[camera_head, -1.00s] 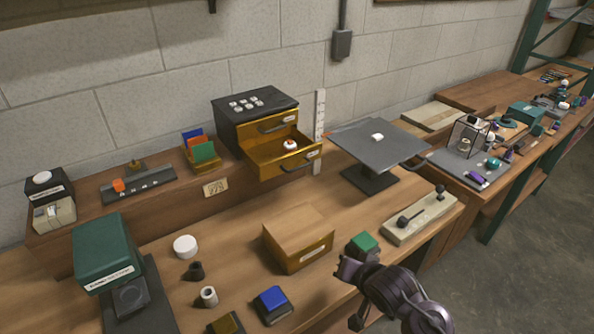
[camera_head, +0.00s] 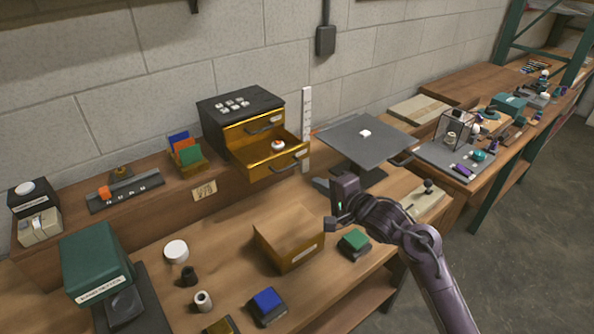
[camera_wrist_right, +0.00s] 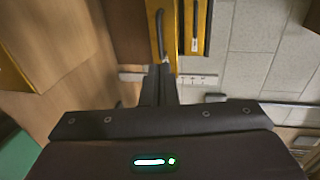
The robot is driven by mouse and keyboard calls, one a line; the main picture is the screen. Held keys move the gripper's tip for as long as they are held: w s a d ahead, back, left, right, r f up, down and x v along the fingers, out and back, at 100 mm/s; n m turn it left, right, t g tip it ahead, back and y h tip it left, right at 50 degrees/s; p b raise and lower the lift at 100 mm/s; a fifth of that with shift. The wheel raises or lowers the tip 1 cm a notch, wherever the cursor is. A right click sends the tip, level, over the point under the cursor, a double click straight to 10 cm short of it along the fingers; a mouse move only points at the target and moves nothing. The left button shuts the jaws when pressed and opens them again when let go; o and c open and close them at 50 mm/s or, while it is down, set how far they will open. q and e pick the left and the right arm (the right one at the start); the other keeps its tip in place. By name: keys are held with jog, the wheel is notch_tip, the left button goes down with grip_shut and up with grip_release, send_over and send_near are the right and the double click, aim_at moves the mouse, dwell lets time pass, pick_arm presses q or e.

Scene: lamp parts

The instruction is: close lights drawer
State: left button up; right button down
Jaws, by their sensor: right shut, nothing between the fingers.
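A dark-topped cabinet (camera_head: 215,115) with two yellow drawers stands on the raised back shelf. Its upper drawer (camera_head: 243,132) is shut. Its lower drawer (camera_head: 262,172) is pulled out and holds a small white and orange round thing (camera_head: 278,145). Labels on the fronts are too small to read. My right gripper (camera_head: 319,184) is shut and empty, in front of and slightly below the open drawer, apart from its handle (camera_head: 287,167). In the right wrist view its fingers (camera_wrist_right: 160,75) point toward the yellow drawer front (camera_wrist_right: 171,18). My left gripper is not in view.
A grey platform on a stand (camera_head: 362,140) is close right of my right gripper. A wooden box (camera_head: 287,238) and a green-topped block (camera_head: 354,240) stand on the bench nearer me. A white ruler-like strip (camera_head: 306,120) stands right of the cabinet.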

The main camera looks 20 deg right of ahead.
jog(key=p+x, duration=0.1)
jog(key=x, duration=0.9)
jog(key=shift+p, duration=0.35)
